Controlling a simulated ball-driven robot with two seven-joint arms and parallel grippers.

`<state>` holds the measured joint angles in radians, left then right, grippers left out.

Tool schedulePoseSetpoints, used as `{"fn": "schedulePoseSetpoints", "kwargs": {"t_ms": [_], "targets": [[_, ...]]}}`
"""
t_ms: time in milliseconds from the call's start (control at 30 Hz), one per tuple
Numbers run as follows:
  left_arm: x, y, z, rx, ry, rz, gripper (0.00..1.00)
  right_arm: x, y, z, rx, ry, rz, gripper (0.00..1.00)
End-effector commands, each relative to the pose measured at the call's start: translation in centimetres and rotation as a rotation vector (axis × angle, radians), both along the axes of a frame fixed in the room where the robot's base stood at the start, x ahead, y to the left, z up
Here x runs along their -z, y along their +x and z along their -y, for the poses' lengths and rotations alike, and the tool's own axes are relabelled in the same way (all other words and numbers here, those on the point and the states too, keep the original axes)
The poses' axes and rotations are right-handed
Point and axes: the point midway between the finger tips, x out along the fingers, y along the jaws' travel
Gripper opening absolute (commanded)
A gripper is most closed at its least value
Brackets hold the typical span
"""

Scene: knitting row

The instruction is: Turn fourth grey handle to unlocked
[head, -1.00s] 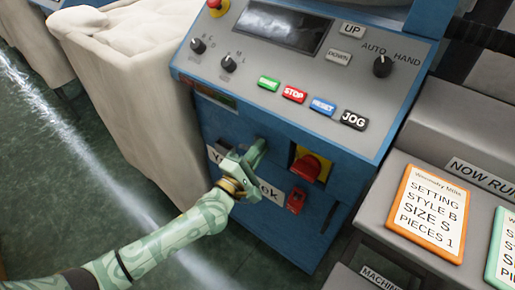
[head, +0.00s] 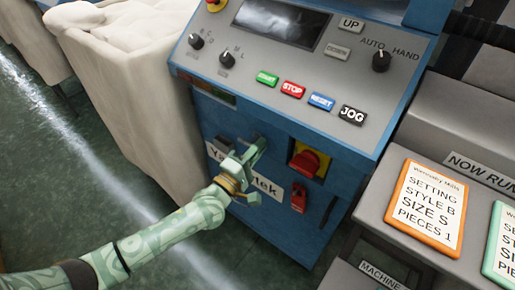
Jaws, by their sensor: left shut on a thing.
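My left gripper (head: 250,157) reaches in from the left to the blue front panel of the machine (head: 270,215), below the sloped control deck. It is shut on the grey handle there, which its fingers mostly hide. A small grey piece (head: 224,143) shows just left of the fingers; I cannot tell if it is part of the handle. The handle's angle and any lock marking cannot be read. The gripper also covers part of a white name label (head: 216,153). My right gripper is not in view.
Right of the gripper are a red rotary switch (head: 304,162) on yellow and a red padlock-like piece (head: 299,198). A fabric-filled bin (head: 150,115) stands close on the left. An orange-framed card (head: 428,208) lies on a grey ledge at right. Floor at lower left is clear.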

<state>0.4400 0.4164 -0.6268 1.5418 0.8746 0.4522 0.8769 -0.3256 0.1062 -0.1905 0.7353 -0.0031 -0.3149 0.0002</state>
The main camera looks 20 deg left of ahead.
Motion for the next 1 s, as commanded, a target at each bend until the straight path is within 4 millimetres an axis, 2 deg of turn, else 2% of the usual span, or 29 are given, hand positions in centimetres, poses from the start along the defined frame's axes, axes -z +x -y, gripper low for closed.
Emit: {"fn": "schedulePoseSetpoints", "kwargs": {"t_ms": [67,100,133,167,433,567,667,1000], "targets": [[0.3,-0.1,0.1,0.002,0.004,-0.005,0.00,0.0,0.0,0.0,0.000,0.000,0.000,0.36],[0.3,-0.1,0.1,0.002,0.004,-0.005,0.17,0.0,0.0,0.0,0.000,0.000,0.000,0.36],[0.3,-0.1,0.1,0.002,0.004,-0.005,0.26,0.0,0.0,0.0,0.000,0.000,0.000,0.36],[0.3,-0.1,0.1,0.001,0.004,-0.005,0.29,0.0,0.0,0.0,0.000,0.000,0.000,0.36],[0.1,-0.1,0.0,0.001,0.001,-0.003,0.29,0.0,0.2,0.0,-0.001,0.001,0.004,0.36],[0.2,-1.1,-0.4,0.001,0.002,-0.003,0.29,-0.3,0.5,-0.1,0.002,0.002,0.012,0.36],[0.5,-2.9,-1.0,0.003,0.003,-0.003,0.29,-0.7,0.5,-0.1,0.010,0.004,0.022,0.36],[2.3,-11.3,-4.1,0.002,0.004,-0.005,0.29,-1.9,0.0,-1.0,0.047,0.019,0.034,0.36]]}}
